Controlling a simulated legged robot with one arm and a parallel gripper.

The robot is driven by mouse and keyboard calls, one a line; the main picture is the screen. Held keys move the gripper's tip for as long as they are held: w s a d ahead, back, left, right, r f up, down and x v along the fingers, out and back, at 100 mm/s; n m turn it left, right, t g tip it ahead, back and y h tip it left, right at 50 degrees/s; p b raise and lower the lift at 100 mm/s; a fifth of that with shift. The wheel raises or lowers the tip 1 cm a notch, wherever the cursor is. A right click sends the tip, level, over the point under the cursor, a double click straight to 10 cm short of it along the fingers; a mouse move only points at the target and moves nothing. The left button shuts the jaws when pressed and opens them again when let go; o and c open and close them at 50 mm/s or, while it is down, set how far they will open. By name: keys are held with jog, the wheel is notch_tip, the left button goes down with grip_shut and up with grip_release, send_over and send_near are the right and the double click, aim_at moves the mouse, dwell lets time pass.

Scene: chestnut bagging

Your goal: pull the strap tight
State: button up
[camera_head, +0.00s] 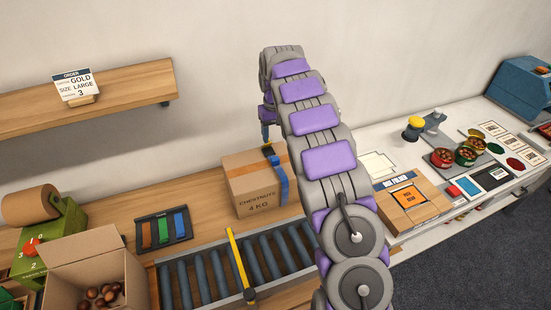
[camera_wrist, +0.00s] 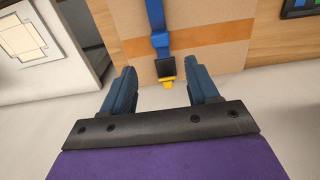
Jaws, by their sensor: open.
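A cardboard box marked "CHESTNUTS 4 KG" (camera_head: 252,195) stands on the wooden bench behind the roller conveyor. A blue strap (camera_head: 282,183) runs over its top and down its front. In the wrist view the blue strap (camera_wrist: 156,16) passes through a blue fitting and a black buckle (camera_wrist: 165,66) to a yellow end tab (camera_wrist: 167,83). My gripper (camera_wrist: 163,82) is open and empty, its two blue fingers on either side of the tab in the picture. I cannot tell the depth gap. In the head view my gripper (camera_head: 267,131) is above the box, partly hidden by my arm.
The roller conveyor (camera_head: 205,282) with a yellow bar (camera_head: 240,262) lies in front of the box. A tray of coloured straps (camera_head: 164,229) sits left. An open carton of chestnuts (camera_head: 85,262) is at lower left. A white worktable (camera_head: 385,150) is right, the wall behind.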

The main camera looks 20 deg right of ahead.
aim_at(275, 158)
notch_tip(275, 158, down, 12)
jog(key=shift+r+b, duration=0.25)
jog(key=shift+b, duration=0.6)
jog(key=shift+c, duration=0.4)
grip_shut()
